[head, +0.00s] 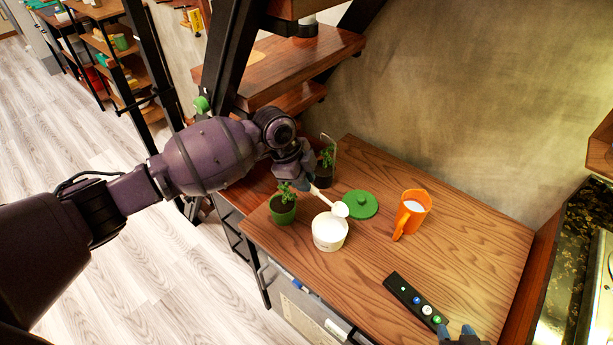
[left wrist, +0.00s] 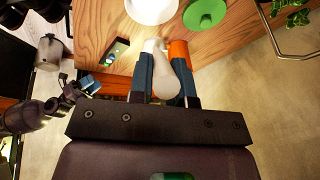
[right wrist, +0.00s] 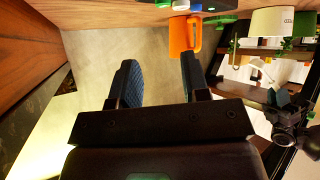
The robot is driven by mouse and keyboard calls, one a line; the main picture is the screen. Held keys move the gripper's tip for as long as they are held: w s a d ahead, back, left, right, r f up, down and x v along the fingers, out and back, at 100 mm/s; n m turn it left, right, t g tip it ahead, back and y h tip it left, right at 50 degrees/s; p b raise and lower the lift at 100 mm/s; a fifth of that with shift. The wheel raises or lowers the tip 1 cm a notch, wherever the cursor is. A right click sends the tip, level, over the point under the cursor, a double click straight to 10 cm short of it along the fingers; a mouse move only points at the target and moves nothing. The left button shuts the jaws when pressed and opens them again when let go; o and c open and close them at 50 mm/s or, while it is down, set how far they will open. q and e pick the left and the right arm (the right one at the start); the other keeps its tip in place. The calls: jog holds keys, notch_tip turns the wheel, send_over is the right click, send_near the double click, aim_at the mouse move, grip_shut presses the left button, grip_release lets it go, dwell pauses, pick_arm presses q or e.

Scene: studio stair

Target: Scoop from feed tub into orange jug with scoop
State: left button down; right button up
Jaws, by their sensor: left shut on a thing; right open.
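The feed tub (head: 329,236) is a white round tub on the wooden table. The orange jug (head: 413,213) stands to its right with white content inside; it also shows in the right wrist view (right wrist: 181,38). My left gripper (head: 309,181) is shut on the white scoop (head: 338,209), whose bowl is over the tub's far rim. In the left wrist view the scoop's pale handle (left wrist: 181,88) sits between the fingers. Whether the scoop holds feed I cannot tell. My right gripper (right wrist: 160,82) is open and empty, at the table's front right edge.
A green lid (head: 361,204) lies behind the tub. Potted plants stand left of it, one in a green pot (head: 283,210). A black remote-like device (head: 416,301) lies at the front right. Stair treads (head: 290,70) rise behind; the table's right side is clear.

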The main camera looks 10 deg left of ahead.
aim_at(437, 344)
pick_arm(q)
notch_tip(437, 344, down, 2)
jog(key=shift+f+b, duration=0.1)
jog(key=shift+b, duration=0.75)
pick_arm(e)
jog(key=shift+w+a+f, duration=0.1)
jog(key=shift+w+f, duration=0.1)
jog(key=shift+f, duration=0.5)
jog(key=shift+w+a+f+b, duration=0.1)
jog(key=shift+w+f+b, duration=0.35)
jog(key=shift+b, duration=0.4)
jog(key=shift+w+f+b, duration=0.1)
jog(key=shift+f+b, duration=0.4)
jog(key=shift+b, duration=0.05)
jog(key=shift+f+b, duration=0.35)
jog(key=shift+f, duration=0.15)
jog(key=shift+s+f+b, duration=0.3)
jog(key=shift+s+f, duration=0.1)
jog(key=shift+f, duration=0.2)
jog(key=shift+s+f+b, duration=0.3)
jog(key=shift+s+f, duration=0.05)
jog(key=shift+f, duration=0.2)
jog(key=shift+s+f, duration=0.1)
jog(key=shift+f, duration=0.15)
pick_arm(q)
notch_tip(437, 344, down, 9)
pick_arm(e)
jog(key=shift+w+r, duration=0.3)
jog(key=shift+w, duration=0.25)
jog(key=shift+s+f, duration=0.15)
